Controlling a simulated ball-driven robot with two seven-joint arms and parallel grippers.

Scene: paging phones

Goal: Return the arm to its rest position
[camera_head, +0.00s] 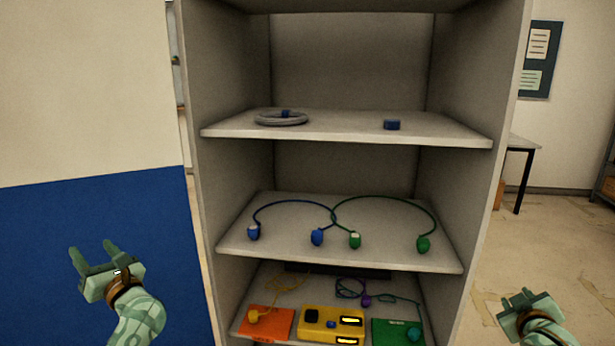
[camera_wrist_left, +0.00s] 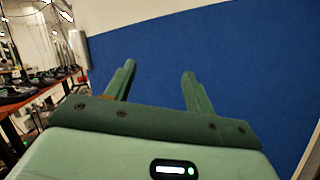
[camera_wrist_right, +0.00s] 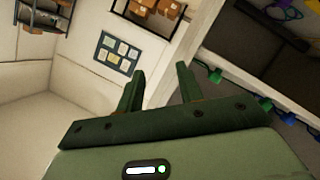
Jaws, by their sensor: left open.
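My left gripper (camera_head: 92,248) is at the lower left of the head view, in front of the blue lower wall and left of the shelf unit. Its fingers are apart, with nothing between them; the left wrist view also shows the empty fingers (camera_wrist_left: 159,68). My right gripper (camera_head: 516,294) is at the lower right of the head view, right of the shelf unit and over the floor. Its fingers are apart and empty, as the right wrist view also shows (camera_wrist_right: 160,68). Neither gripper touches anything.
The grey shelf unit (camera_head: 348,128) stands between my arms. Blue and green corded plugs lie on the middle shelf; a yellow device (camera_head: 318,314) sits below. A table (camera_head: 520,143) stands behind right.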

